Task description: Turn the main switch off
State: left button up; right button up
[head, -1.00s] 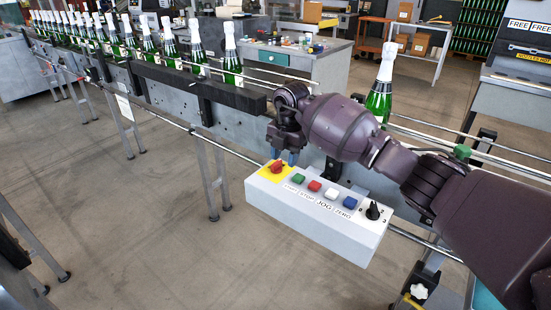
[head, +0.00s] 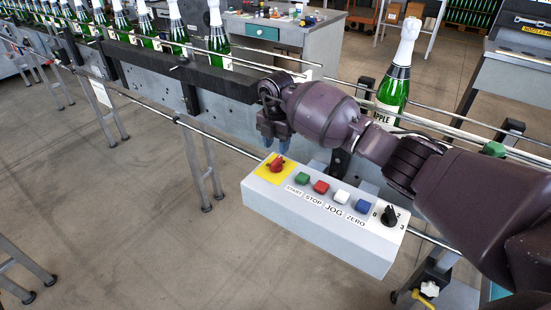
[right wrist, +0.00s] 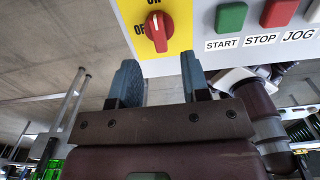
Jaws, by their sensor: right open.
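The main switch is a red rotary knob (head: 277,165) on a yellow plate at the left end of a white control box (head: 315,232). In the right wrist view the knob (right wrist: 158,33) stands upright in the picture, its white mark toward ON; OFF is printed to its left. My right gripper (head: 271,143) is just beyond the knob in the head view. In the right wrist view its two blue-grey fingers (right wrist: 158,75) are apart with nothing between them, short of the knob. My left gripper is not in view.
Green START (head: 302,178), red STOP (head: 321,187), white JOG and blue ZERO (head: 362,205) buttons and a black selector (head: 390,215) share the box top. A conveyor rail runs behind it, with green foil-topped bottles (head: 392,92).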

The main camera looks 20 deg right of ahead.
aim_at(276, 160)
notch_tip(276, 160, down, 4)
jog(key=shift+f, duration=0.15)
jog(key=shift+f+b, duration=0.35)
jog(key=shift+f, duration=0.35)
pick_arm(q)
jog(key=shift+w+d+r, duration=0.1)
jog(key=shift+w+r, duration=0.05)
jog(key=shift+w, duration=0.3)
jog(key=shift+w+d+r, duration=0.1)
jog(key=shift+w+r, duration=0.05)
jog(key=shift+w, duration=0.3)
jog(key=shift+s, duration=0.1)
pick_arm(e)
jog(key=shift+c, duration=0.6)
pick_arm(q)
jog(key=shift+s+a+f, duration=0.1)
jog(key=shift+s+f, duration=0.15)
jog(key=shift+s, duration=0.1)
pick_arm(e)
grip_shut()
